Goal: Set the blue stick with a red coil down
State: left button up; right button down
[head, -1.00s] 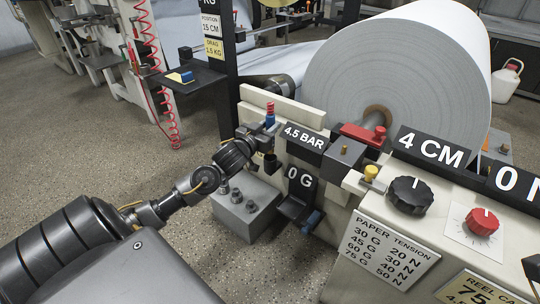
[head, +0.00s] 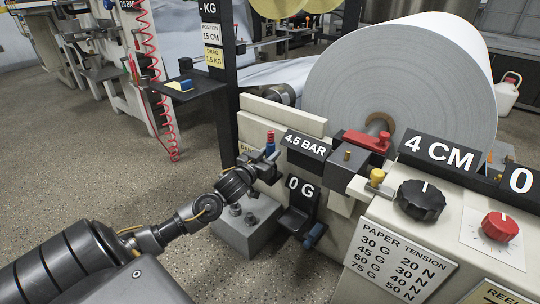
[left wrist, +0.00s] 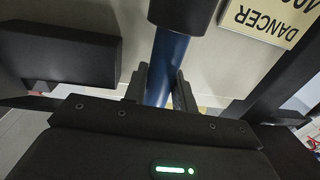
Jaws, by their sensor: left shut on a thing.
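The blue stick with a red coil (head: 270,141) stands about upright in my left gripper (head: 266,156), in front of the cream machine side. My left gripper is shut on it. In the left wrist view the blue shaft (left wrist: 168,65) runs between the two fingers (left wrist: 160,88), and a black part covers its upper end. In the head view the gripper hides the stick's lower part. I cannot tell whether its end touches anything. My right gripper is not in view.
A grey block (head: 236,236) with several dark round fittings stands below my left gripper. A black bracket (head: 298,217) under the "0 G" sign (head: 300,188) is close on the right. A black shelf (head: 192,86) is at the back left. Floor on the left is clear.

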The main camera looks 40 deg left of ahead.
pick_arm(q)
jog(key=o, duration=1)
jog(key=shift+f, duration=0.1)
